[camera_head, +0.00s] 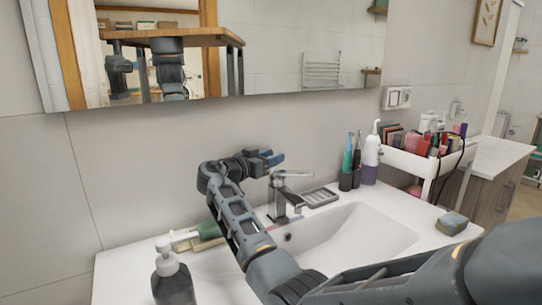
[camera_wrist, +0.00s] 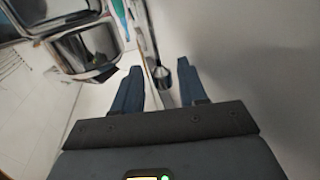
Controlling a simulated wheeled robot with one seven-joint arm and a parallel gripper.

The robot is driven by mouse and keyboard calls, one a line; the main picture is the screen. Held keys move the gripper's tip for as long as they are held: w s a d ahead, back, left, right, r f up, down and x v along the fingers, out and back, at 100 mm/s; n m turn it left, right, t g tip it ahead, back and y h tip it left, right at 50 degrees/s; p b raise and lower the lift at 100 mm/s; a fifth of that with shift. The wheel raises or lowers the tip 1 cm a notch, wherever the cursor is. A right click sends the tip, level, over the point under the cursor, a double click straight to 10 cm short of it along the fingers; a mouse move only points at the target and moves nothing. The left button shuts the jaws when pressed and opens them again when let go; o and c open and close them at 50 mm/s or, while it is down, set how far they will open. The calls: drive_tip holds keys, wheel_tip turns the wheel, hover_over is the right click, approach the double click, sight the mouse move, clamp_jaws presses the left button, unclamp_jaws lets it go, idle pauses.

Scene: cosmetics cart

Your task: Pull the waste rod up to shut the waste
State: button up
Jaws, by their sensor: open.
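The chrome faucet (camera_head: 285,195) stands at the back rim of the white sink, with its lever pointing right. In the wrist view the faucet (camera_wrist: 82,45) fills the upper left. A thin rod with a dark knob (camera_wrist: 160,76), which looks like the waste rod, runs beside the faucet. The knob appears between my two fingers, and I cannot tell how far it is from them. My gripper (camera_wrist: 159,84) is open, one finger on each side of the knob. In the head view my gripper (camera_head: 272,157) is above and behind the faucet, near the wall; the rod is not clearly seen there.
A soap dish (camera_head: 320,197) is right of the faucet, with toothbrushes (camera_head: 350,160) and a white-and-purple bottle (camera_head: 371,158) beyond. A dark soap dispenser (camera_head: 173,280) stands front left. A sponge (camera_head: 451,223) lies on the right rim. The wall is close behind my gripper.

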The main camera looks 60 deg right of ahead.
drive_tip(key=shift+w, duration=0.1)
drive_tip(key=shift+w, duration=0.1)
clamp_jaws()
idle(0.5)
